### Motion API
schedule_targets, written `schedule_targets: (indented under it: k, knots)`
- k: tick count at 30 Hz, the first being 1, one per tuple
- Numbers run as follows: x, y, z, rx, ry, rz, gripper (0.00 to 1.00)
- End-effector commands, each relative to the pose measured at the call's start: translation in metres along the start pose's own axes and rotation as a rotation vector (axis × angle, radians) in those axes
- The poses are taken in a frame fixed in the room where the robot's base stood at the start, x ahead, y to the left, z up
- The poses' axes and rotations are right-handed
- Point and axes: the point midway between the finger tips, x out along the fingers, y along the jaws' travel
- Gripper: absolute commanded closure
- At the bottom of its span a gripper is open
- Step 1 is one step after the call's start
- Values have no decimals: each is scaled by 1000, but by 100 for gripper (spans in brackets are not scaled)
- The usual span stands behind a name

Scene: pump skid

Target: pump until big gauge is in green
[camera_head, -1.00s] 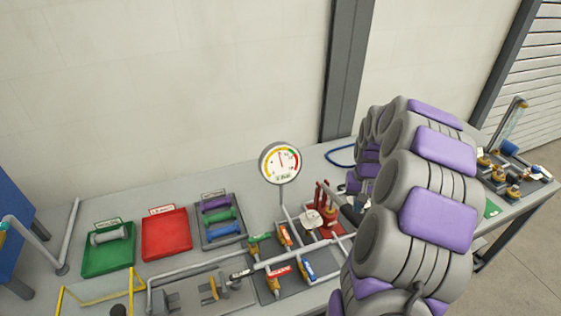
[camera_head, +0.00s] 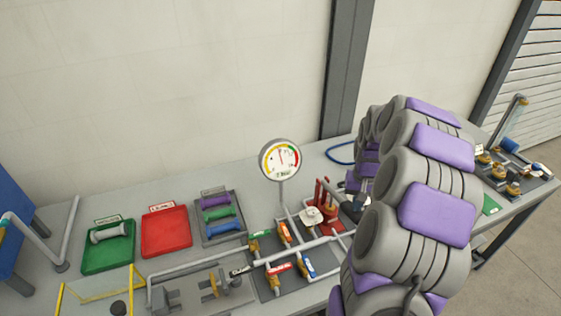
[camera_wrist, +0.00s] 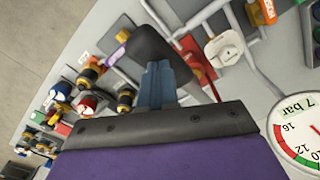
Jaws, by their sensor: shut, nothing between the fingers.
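The big gauge (camera_head: 280,160) stands on a post behind the pipes; its thin needle points nearly straight up, and its dial has yellow, red and green bands. Which band the tip is in is too small to tell. Part of its dial shows in the wrist view (camera_wrist: 298,138), marked 7 bar. The red hand pump (camera_head: 328,210) stands right of the gauge, partly hidden by my arm. A black grip (camera_wrist: 150,52) lies at my fingertips in the wrist view. My gripper (camera_wrist: 160,68) is shut and empty; I cannot tell whether it touches the grip.
Pipes and valves with coloured tags (camera_head: 285,262) are in front of the gauge. A green tray (camera_head: 108,260), a red tray (camera_head: 166,250) and a grey tray (camera_head: 240,236) are to the left. More brass valves (camera_head: 512,188) are at the far right. My arm blocks the table's right middle.

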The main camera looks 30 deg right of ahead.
Motion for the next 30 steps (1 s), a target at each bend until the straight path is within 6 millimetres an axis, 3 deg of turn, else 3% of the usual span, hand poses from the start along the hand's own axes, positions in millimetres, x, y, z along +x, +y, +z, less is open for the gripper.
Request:
schedule_targets:
  k: [30]
  knots:
    - [76,0,0,0,-4,0,100]
